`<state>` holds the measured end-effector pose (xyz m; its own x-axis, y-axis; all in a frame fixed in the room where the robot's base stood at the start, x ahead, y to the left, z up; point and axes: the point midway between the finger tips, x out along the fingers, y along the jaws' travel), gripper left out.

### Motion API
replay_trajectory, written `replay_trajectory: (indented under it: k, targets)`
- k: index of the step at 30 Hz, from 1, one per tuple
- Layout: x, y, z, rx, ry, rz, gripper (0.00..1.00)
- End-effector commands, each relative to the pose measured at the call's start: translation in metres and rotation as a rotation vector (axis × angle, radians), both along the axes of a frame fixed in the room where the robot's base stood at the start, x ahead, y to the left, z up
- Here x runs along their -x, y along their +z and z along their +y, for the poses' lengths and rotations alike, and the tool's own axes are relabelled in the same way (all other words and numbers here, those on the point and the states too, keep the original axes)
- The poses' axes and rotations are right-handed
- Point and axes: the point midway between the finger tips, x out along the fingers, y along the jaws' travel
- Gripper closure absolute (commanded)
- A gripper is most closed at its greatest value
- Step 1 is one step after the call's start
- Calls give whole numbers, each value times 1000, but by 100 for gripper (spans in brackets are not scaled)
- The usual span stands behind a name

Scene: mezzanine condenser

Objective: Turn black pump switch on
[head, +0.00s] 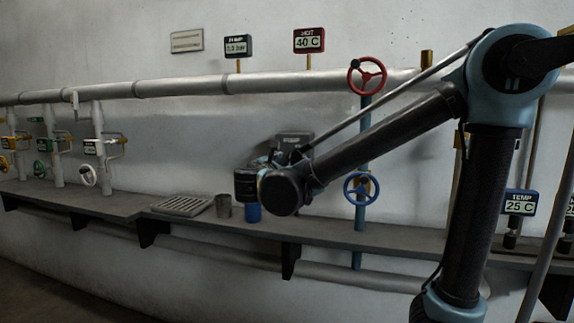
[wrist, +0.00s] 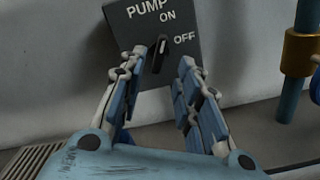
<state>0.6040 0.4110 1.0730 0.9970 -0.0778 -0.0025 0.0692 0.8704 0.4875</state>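The dark pump switch box (wrist: 130,30) fills the upper middle of the wrist view, labelled PUMP, ON and OFF. Its small black knob (wrist: 158,56) has a white mark that points up and slightly right, closer to ON than to OFF, though the exact setting is hard to tell. My gripper (wrist: 159,65) is open, with one blue finger on each side of the knob; there is a visible gap on both sides. In the head view the switch box (head: 296,139) shows partly behind my arm, and my fingers are largely hidden there.
A blue handwheel (head: 361,188) and a red handwheel (head: 367,76) sit on a vertical pipe just right of the switch. A grate (head: 182,206) and a grey cup (head: 223,206) are on the shelf (head: 110,203) to the left. A large pipe (head: 190,86) runs along the wall above.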

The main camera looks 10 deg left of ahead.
Motion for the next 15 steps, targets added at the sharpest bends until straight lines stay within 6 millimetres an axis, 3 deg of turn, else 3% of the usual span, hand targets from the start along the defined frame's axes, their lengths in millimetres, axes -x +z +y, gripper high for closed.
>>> replay_trajectory:
  k: [6,15]
  targets:
    - [32,0,3,0,3,1,69]
    - [57,-1,4,0,0,1,69]
